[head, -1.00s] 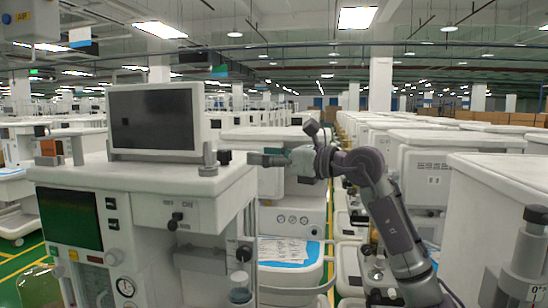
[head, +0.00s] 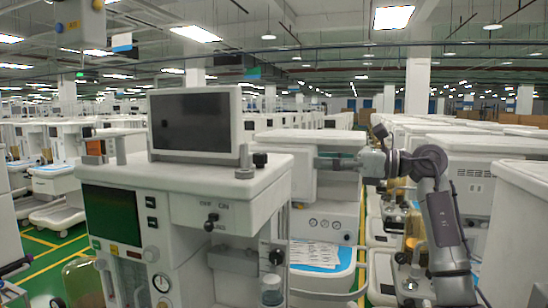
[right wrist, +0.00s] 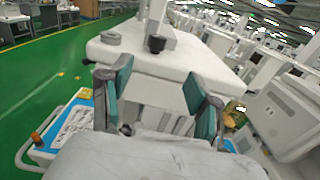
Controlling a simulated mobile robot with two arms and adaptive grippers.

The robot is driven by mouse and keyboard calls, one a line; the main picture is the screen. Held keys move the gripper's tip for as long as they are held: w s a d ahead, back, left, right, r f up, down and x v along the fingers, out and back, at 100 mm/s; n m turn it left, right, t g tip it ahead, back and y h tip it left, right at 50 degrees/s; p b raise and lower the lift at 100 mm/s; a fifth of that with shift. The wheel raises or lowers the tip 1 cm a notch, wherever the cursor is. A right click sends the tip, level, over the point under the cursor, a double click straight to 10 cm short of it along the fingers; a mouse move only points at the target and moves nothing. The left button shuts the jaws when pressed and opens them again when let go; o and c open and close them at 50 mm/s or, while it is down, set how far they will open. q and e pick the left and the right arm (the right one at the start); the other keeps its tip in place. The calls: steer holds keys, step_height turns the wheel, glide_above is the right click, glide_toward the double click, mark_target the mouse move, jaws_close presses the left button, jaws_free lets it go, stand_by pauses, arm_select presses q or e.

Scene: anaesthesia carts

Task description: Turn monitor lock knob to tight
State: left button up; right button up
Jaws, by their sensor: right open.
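The monitor (head: 194,120) stands upright on the white cart top (head: 190,176), its screen dark. A short black knob (head: 260,160) sits near the right edge of that top, beside a grey post with a round base (head: 244,172). I take the black knob for the lock knob; whether it is tight cannot be seen. In the right wrist view the knob (right wrist: 156,44) lies beyond my fingertips, roughly between them. My right gripper (head: 318,163) is open and empty, right of the cart edge and apart from the knob. My left gripper is not in view.
A second white cart (head: 322,186) stands behind my right gripper, with a blue-edged tray (head: 318,256) below. Another white cart (head: 520,210) is close at the right. The cart top in front of the monitor is clear.

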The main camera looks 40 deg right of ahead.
mark_target(268, 169)
steer(key=shift+y, duration=0.4)
steer(key=p+x, duration=0.7)
steer(key=x, duration=0.5)
steer(key=shift+w+a+r, duration=0.15)
steer(key=shift+w+a, duration=0.05)
steer(key=shift+w, duration=0.1)
steer(key=shift+w+a, duration=0.2)
steer(key=shift+w, duration=0.2)
